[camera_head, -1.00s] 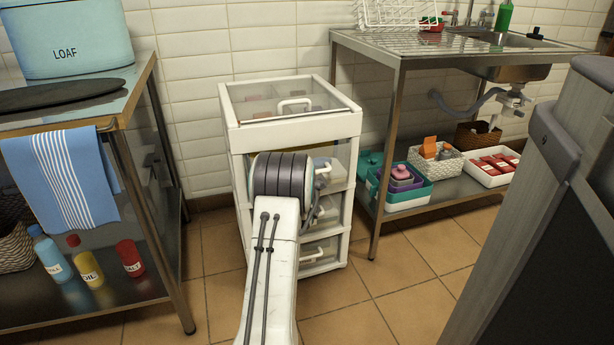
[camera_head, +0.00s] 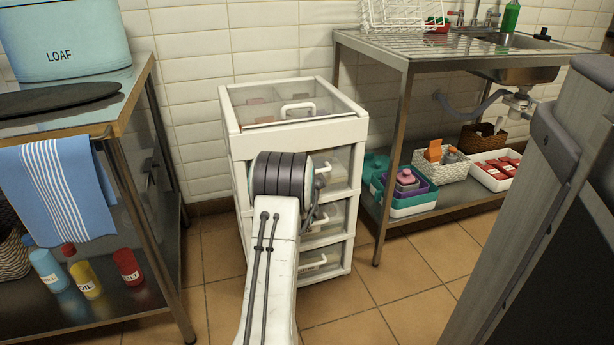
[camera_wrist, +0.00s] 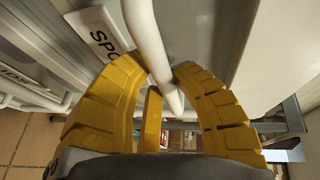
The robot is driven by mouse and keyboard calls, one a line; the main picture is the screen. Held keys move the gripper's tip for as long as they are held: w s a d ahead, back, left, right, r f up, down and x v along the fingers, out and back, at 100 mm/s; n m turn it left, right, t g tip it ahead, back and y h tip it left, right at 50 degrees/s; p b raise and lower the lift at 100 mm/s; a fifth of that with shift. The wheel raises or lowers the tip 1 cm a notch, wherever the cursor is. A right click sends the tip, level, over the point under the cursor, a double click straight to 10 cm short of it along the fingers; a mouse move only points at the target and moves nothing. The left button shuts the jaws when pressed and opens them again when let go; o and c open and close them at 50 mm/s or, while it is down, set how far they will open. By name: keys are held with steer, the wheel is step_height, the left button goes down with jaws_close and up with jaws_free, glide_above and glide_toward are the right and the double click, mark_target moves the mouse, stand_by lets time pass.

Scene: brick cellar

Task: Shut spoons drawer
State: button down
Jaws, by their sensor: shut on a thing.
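In the wrist view, my gripper (camera_wrist: 160,72) has its yellow fingers closed around a white bar handle (camera_wrist: 147,38). Beside the handle is a white label (camera_wrist: 103,32) reading "SPO", the rest hidden, on the front of the spoons drawer (camera_wrist: 205,30). In the head view, a white drawer unit (camera_head: 238,150) stands against the tiled wall, with several see-through drawers. My arm covers part of its front, so my gripper and its handle are hidden there. How far the spoons drawer stands out cannot be told.
A steel table with a blue towel (camera_head: 62,185) stands left of the unit. A steel sink table (camera_head: 405,130) stands close on the right, bins on its lower shelf. A grey cabinet (camera_head: 560,215) is at the near right. Tiled floor (camera_head: 350,325) is clear in front.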

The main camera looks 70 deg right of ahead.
steer(key=c, duration=1)
jaws_free()
steer(key=shift+a, duration=0.15)
steer(key=shift+o, duration=0.2)
steer(key=v, duration=1.2)
steer(key=shift+r, duration=0.1)
